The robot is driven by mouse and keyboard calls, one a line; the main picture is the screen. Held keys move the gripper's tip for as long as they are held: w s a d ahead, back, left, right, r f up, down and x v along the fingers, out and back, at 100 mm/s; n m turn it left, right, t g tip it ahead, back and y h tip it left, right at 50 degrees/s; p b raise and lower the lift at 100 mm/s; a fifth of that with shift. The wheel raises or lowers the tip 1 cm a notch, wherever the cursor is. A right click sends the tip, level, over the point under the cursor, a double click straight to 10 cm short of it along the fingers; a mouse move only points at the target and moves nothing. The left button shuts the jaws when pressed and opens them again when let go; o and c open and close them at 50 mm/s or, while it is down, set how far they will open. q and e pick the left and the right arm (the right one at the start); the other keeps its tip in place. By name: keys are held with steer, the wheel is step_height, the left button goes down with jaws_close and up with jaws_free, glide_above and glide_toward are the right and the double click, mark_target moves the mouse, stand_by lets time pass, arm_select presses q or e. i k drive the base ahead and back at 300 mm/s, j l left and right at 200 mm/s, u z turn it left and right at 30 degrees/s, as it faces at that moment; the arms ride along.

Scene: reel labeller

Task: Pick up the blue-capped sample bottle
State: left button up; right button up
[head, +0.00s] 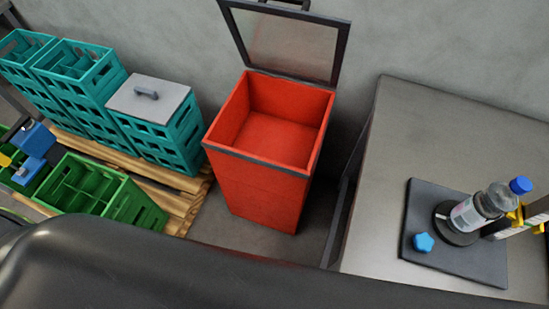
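The blue-capped sample bottle (487,204) is at the right of the head view. It is clear, with a pale label and a blue cap (520,185). It appears to stand on a round dark disc (444,222) on a dark base plate (419,200) on the grey table. A white, dark and yellow part (537,214) sits close beside the bottle at the right edge, cut off by the frame. I cannot tell whether it touches the bottle. I make out neither of my grippers.
A blue star-shaped knob (424,242) is on the plate. The grey table (400,130) is bare behind it. An open red bin (262,192) stands left of the table. Teal crates (180,140) and a green crate (146,212) with wooden slats are at the left.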

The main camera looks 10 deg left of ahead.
mark_target(482, 208)
steer(key=z, duration=1.5)
steer(key=k+l+z, duration=0.1)
